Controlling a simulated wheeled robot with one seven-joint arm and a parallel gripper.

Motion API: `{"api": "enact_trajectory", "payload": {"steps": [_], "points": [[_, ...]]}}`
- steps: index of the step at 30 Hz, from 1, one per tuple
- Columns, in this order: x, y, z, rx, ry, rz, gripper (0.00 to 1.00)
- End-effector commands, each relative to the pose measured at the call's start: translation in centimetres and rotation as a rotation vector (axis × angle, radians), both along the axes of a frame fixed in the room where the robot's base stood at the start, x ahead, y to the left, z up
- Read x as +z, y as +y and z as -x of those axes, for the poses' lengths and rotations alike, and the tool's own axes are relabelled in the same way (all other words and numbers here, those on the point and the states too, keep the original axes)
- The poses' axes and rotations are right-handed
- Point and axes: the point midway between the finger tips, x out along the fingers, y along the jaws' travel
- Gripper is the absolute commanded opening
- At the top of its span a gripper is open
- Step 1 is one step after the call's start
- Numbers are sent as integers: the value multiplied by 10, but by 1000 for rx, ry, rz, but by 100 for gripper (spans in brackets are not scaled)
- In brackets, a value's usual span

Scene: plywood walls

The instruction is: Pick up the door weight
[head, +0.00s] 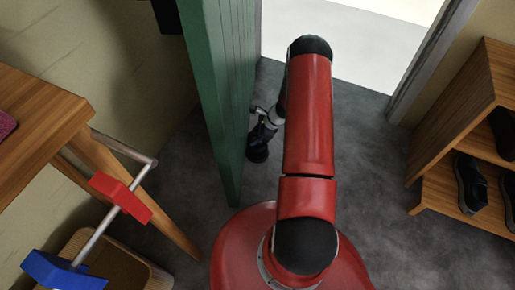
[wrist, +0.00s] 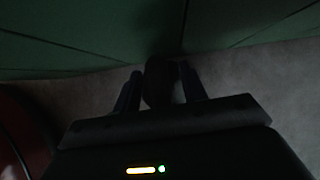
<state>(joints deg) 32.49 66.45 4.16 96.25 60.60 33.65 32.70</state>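A dark rounded object (wrist: 159,82), which looks like the door weight, stands at the foot of the green door in the wrist view. It is too dark to make out its details. My gripper (wrist: 161,86) has its two fingers apart, one on each side of this object, with narrow gaps seeming to show beside it. In the head view my gripper (head: 258,150) is low beside the door, partly hidden by my arm. I cannot pick out the door weight there.
The green door (head: 222,90) stands open just left of my arm. A bright doorway (head: 350,40) lies ahead. A wooden shoe rack (head: 440,190) is at the right. A wooden table (head: 40,110) and a bin (head: 130,265) are at the left.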

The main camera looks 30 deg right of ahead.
Motion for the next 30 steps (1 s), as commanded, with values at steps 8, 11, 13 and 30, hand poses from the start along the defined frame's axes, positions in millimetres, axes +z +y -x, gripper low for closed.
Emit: {"api": "enact_trajectory", "payload": {"steps": [8,11,13,30], "points": [[0,0,0,1,0,0,5],[0,0,0,1,0,0,0],[0,0,0,1,0,0,0],[0,1,0,2,1,-1,0]]}}
